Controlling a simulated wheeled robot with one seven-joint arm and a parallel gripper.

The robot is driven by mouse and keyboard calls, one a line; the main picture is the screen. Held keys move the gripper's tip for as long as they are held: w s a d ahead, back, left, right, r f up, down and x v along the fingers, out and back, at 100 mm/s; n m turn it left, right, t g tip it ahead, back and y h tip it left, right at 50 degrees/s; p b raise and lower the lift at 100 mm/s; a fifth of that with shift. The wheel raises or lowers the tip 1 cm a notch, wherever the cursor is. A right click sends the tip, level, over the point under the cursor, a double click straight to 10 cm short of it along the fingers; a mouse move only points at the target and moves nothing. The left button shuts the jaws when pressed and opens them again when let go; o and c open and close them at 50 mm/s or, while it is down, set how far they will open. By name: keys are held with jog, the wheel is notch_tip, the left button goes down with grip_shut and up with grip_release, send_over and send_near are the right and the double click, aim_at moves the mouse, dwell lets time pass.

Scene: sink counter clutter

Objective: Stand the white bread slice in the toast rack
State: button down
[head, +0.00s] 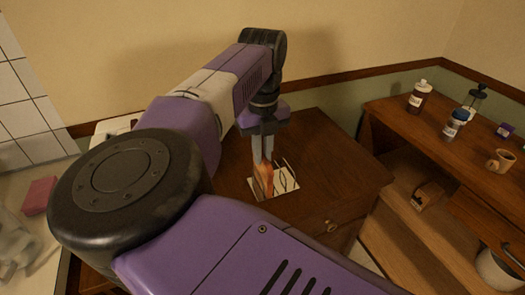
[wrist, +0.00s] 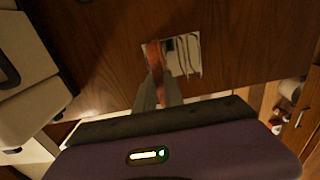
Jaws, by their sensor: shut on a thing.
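The toast rack (head: 287,181), thin wires over a pale base, stands on the dark wooden cabinet top; it also shows in the wrist view (wrist: 187,56). My gripper (head: 263,160) points down at the rack's left side and is shut on the bread slice (head: 263,181). The slice is upright and seen nearly edge-on, showing an orange-brown crust; its white face is hardly visible. In the wrist view the slice (wrist: 154,57) extends beyond my fingertips (wrist: 158,88) along the rack's left end. I cannot tell whether its lower edge touches the rack or sits between wires.
The cabinet top (head: 335,160) is clear around the rack. A pale appliance (head: 113,128) stands to the left, partly hidden by my arm. A pink sponge (head: 39,195) lies on the left counter.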

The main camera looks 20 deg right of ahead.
jog(key=shift+f, duration=0.15)
jog(key=c, duration=1.5)
grip_release()
jog(key=shift+o, duration=0.2)
notch_tip(320, 180, up, 12)
jog(key=b, duration=0.1)
jog(key=shift+r, duration=0.2)
jog(key=shift+d, duration=0.1)
